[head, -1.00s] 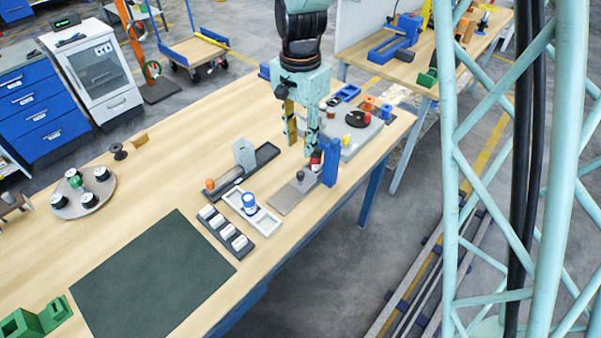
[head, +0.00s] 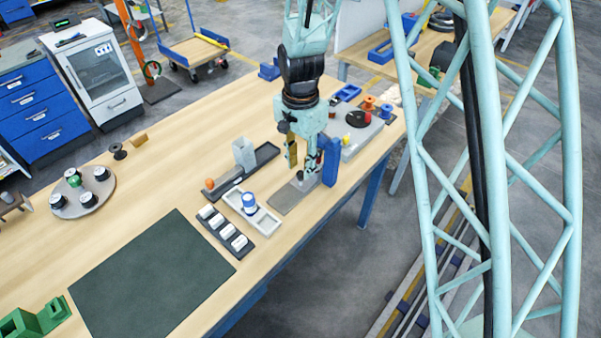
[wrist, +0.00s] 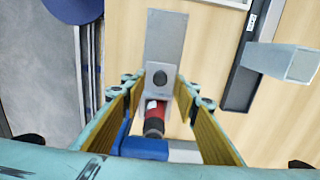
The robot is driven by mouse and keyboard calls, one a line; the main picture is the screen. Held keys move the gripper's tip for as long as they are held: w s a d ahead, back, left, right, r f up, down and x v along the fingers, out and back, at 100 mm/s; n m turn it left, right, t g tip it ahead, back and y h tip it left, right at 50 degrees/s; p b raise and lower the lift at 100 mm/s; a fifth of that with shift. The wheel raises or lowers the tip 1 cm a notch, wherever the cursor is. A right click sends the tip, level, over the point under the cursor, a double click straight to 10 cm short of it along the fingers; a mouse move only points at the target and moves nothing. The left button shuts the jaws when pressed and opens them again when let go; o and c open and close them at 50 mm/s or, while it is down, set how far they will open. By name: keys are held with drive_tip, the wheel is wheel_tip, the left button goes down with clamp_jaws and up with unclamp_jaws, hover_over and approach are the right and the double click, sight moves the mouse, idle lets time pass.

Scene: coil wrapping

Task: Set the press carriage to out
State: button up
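A grey base plate (head: 287,198) lies near the table's right edge, with a blue upright block (head: 330,160) at its far end. A small dark knob (head: 300,176) stands on the plate; the wrist view shows it as a round black top (wrist: 160,78) on a grey piece. A red cylinder (wrist: 153,112) lies next to it, close to the blue block (wrist: 145,148). I cannot tell for sure which of these parts is the press carriage. My gripper (head: 301,168) points down over the plate. In the wrist view my gripper (wrist: 160,92) is open, its fingers apart on either side of the knob.
A dark rail tray (head: 264,158) with a grey upright block (head: 243,152) stands left of the plate. A white tray (head: 268,224) with a blue-and-white spool and a dark rack (head: 221,239) are nearer. The green mat (head: 150,275) is clear.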

sight(301, 172)
drive_tip(key=shift+f, duration=1.8)
clamp_jaws()
